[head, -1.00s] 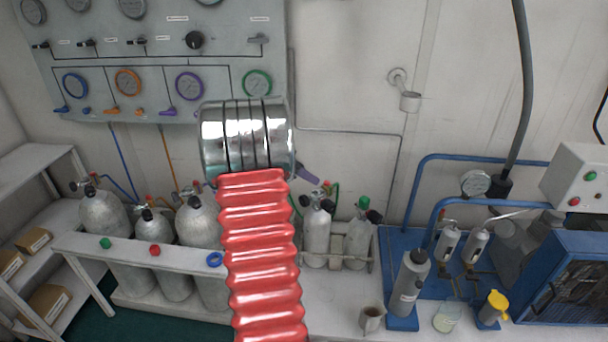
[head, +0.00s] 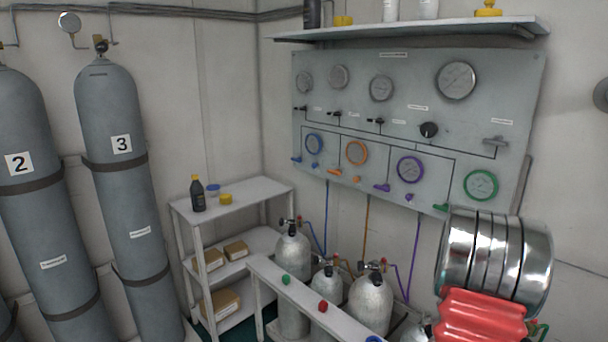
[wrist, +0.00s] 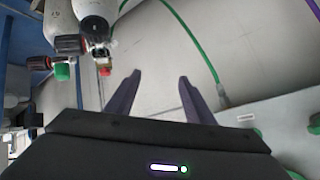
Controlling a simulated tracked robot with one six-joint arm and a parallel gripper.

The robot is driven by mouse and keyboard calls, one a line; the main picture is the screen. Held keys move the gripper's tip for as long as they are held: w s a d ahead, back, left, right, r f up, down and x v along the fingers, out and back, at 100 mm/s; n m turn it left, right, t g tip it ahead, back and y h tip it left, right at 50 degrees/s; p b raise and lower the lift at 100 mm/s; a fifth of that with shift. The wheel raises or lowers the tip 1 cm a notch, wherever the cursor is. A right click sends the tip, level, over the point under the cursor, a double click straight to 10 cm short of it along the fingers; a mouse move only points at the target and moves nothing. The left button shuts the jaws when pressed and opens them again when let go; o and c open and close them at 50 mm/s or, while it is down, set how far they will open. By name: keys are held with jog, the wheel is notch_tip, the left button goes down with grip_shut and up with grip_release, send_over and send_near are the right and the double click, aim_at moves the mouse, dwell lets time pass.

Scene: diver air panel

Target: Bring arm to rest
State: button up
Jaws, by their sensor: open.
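My arm shows at the lower right of the head view as a metal cuff and red bellows, in front of the lower right corner of the grey air panel (head: 470,110). My gripper's fingers are hidden in the head view. In the wrist view my gripper (wrist: 155,85) is open, its two dark fingers apart with nothing between them. Past the fingers are the pale wall and a green hose (wrist: 205,60). Small cylinders with valves (wrist: 98,30) are at the upper left of the wrist view, apart from the fingers.
Tall grey cylinders marked 2 (head: 22,165) and 3 (head: 120,150) stand at the left. A white shelf unit (head: 235,198) holds a dark bottle and boxes. Silver cylinders (head: 370,300) stand behind a white rail (head: 300,296). A shelf (head: 420,32) runs above the panel.

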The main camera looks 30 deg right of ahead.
jog(key=w+a+r+n+t+y, duration=0.2)
jog(key=w+a+r+n+t, duration=0.15)
jog(key=w+a, duration=0.6)
jog(key=w+a+r+n+t+y, duration=0.15)
jog(key=w+a+n+t, duration=0.3)
jog(key=w+a, duration=0.45)
jog(key=a+r+n+y, duration=0.2)
jog(key=a+n+y, duration=0.2)
jog(key=a, duration=1.5)
jog(key=s+a+r+n+g+y, duration=0.1)
jog(key=s+a+n, duration=0.5)
jog(key=a, duration=0.9)
jog(key=s+a+r+n+y, duration=0.1)
jog(key=s+a+n, duration=0.5)
jog(key=s+a, duration=0.6)
jog(key=a+r, duration=0.1)
jog(key=a, duration=0.2)
jog(key=shift+s+a+r+g, duration=0.2)
jog(key=shift+a+r+g, duration=0.15)
jog(key=shift+g, duration=0.05)
jog(key=shift+y, duration=0.25)
jog(key=shift+c, duration=0.3)
